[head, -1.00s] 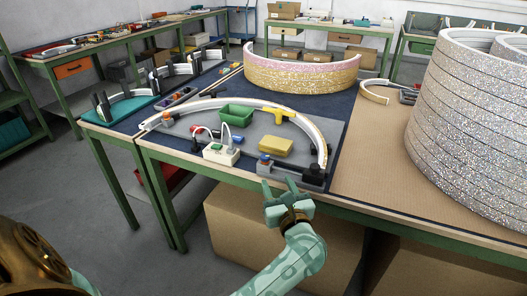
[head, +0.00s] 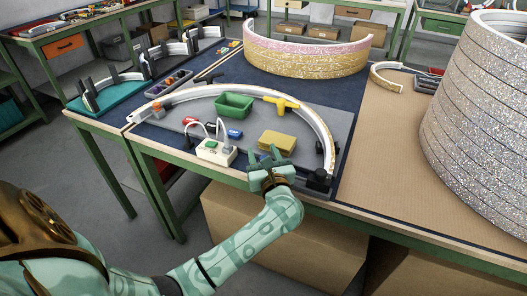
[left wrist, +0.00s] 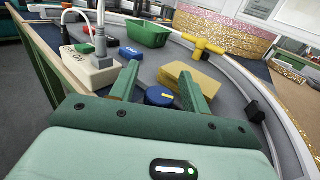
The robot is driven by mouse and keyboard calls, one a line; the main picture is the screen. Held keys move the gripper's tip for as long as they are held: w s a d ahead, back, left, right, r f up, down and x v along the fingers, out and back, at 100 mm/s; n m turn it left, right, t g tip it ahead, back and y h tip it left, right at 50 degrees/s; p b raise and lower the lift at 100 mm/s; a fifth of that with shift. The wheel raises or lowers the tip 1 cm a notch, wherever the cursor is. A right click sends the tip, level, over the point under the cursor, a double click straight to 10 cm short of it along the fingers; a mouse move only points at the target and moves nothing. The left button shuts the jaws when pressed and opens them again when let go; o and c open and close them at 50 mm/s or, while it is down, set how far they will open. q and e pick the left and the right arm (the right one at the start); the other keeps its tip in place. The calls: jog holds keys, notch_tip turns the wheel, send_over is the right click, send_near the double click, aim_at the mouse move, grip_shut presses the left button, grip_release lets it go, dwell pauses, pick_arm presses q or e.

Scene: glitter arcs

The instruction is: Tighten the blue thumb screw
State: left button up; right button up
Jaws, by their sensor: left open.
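The blue thumb screw (left wrist: 159,97) shows in the left wrist view as a round blue knob with a yellow mark on top. My left gripper (left wrist: 160,78) is open, with one finger to each side of the knob in that view. I cannot tell whether either finger touches it. In the head view my left gripper (head: 265,158) is at the front edge of the grey board and mostly hides the knob. The white curved arc (head: 318,116) lies on the board. My right gripper is out of view.
A yellow block (head: 277,141) lies just beyond the gripper. A white switch box (head: 214,152) with cables stands left of it. A green bin (head: 234,104), a yellow T-handle (head: 284,104) and a black clamp (head: 318,180) are also close.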

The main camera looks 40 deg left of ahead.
pick_arm(q)
jog(key=c, duration=1)
